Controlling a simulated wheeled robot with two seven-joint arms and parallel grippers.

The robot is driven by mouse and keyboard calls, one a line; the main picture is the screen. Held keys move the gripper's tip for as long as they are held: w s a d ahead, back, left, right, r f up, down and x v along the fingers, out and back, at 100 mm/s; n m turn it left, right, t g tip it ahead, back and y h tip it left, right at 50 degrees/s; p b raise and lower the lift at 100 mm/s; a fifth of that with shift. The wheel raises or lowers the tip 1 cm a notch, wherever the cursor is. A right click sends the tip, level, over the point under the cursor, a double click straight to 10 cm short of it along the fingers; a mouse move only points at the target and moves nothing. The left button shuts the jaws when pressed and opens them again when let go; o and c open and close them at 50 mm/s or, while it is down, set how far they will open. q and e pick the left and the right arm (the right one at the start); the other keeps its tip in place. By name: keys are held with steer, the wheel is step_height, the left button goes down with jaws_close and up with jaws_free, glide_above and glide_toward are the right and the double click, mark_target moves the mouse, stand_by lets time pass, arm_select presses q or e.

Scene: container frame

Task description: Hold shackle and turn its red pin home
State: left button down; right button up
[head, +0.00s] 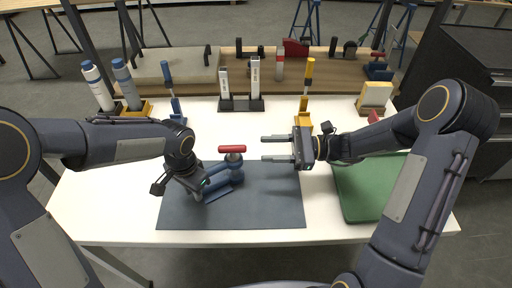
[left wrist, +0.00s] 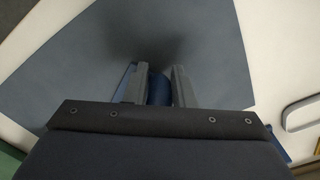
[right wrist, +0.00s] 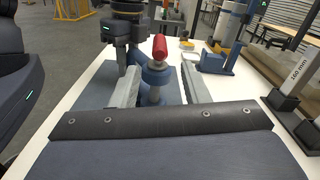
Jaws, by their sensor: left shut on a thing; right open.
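In the right wrist view the red handle (right wrist: 159,48) and shank appear between the open fingers, farther ahead.
A green mat (head: 358,190) lies at the right of the white table (head: 120,200). Two upright gauge blocks (head: 254,78), blue and yellow upright tools (head: 305,90) and bottles (head: 97,85) stand along the back. The table left of the dark mat is clear.

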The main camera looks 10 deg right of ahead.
stand_by(0.4)
arm_select(q)
steer(key=c, duration=1.1)
jaws_free()
steer(key=shift+c, duration=0.2)
